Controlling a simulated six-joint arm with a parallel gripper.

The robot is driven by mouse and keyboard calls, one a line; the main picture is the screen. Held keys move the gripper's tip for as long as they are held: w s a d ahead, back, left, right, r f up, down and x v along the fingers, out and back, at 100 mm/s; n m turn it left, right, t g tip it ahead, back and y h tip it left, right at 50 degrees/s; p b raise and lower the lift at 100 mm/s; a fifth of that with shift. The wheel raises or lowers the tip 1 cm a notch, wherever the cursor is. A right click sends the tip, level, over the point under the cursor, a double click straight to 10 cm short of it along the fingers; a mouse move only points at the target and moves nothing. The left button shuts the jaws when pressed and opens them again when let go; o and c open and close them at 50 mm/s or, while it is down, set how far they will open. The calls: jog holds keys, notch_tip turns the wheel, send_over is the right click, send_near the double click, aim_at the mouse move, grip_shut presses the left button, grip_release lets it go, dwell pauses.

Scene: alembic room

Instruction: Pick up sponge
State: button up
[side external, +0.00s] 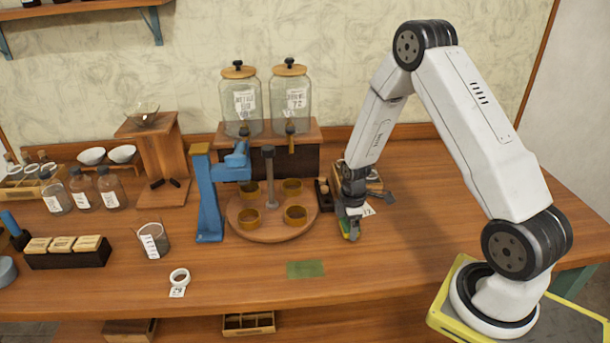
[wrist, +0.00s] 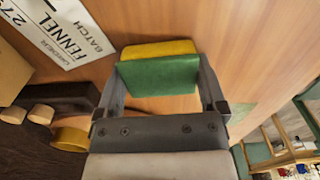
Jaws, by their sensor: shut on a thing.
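The sponge (wrist: 160,76) is a small block with a green face and a yellow layer behind it. In the wrist view it sits between the two fingers of my gripper (wrist: 162,85), which is shut on it from both sides. In the side view my gripper (side external: 350,225) points down, low over the table right of the round stand. Only a small green and yellow part of the sponge (side external: 352,234) shows at the fingertips there. I cannot tell whether the sponge still touches the table.
A flat green patch (side external: 305,269) lies on the table in front. The round wooden stand (side external: 272,233) with several brass rings is close left of my gripper. A FENNEL label card (wrist: 62,28) and dark wooden holder (wrist: 75,93) are near it. The table's front right is clear.

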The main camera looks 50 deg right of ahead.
jog(key=shift+r, duration=0.2)
jog(key=shift+r, duration=0.75)
jog(key=s+a+r, duration=0.2)
jog(key=s+r, duration=0.3)
jog(key=s, duration=0.1)
jog(key=s+a+r, duration=0.2)
jog(key=s+r, duration=0.4)
jog(key=s, duration=0.1)
jog(key=shift+a, duration=0.25)
jog(key=shift+s, duration=0.15)
